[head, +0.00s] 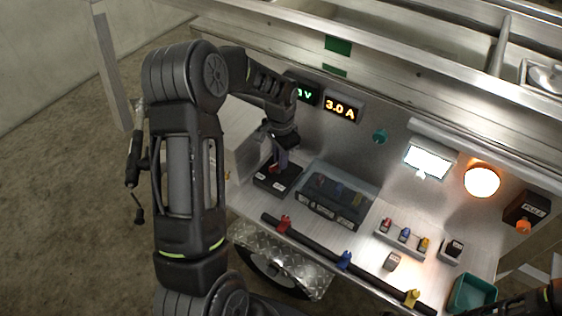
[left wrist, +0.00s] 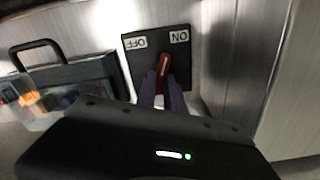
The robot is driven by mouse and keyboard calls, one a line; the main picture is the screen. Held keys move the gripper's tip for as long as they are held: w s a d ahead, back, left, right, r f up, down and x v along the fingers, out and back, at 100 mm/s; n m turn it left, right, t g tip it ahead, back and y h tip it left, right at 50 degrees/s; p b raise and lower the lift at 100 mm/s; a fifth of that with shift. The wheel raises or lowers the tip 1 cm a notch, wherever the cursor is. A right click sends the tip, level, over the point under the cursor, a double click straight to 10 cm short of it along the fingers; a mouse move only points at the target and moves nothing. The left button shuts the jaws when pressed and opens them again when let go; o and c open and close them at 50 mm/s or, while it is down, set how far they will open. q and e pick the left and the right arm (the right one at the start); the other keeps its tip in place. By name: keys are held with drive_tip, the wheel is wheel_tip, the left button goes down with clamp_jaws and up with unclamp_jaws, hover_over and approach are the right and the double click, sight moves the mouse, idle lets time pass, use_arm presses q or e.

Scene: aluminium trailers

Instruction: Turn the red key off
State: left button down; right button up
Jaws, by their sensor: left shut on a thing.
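The red key (left wrist: 163,66) stands on a black switch plate (left wrist: 140,72) with white labels OFF and ON in the left wrist view. That view shows the labels upside down. The key's tip points up, slightly nearer the ON label (left wrist: 179,36) than the OFF label (left wrist: 134,43). My left gripper (left wrist: 163,88) is shut on the key, with its purple fingers on both sides of it.
A dark case with a clear lid (head: 338,194) stands right of the switch box. A black bar (head: 320,255) with coloured clamps runs along the shelf front. Two displays (head: 341,109) are on the back panel. A lamp (head: 481,181) glows at right.

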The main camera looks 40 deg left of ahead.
use_arm(q)
drive_tip(key=n+b, duration=0.1)
drive_tip(key=n, duration=0.2)
drive_tip(key=shift+a+n, duration=0.15)
drive_tip(key=shift+n, duration=0.25)
drive_tip(key=n+b, duration=0.1)
drive_tip(key=n, duration=0.1)
drive_tip(key=shift+a+n, duration=0.1)
drive_tip(key=shift+n, duration=0.3)
drive_tip(key=n, duration=0.3)
drive_tip(key=shift+a, duration=0.1)
drive_tip(key=shift+s+a+n, duration=0.1)
drive_tip(key=shift+n, duration=1.7)
drive_tip(key=c, duration=1.4)
unclamp_jaws()
drive_tip(key=shift+c, duration=0.2)
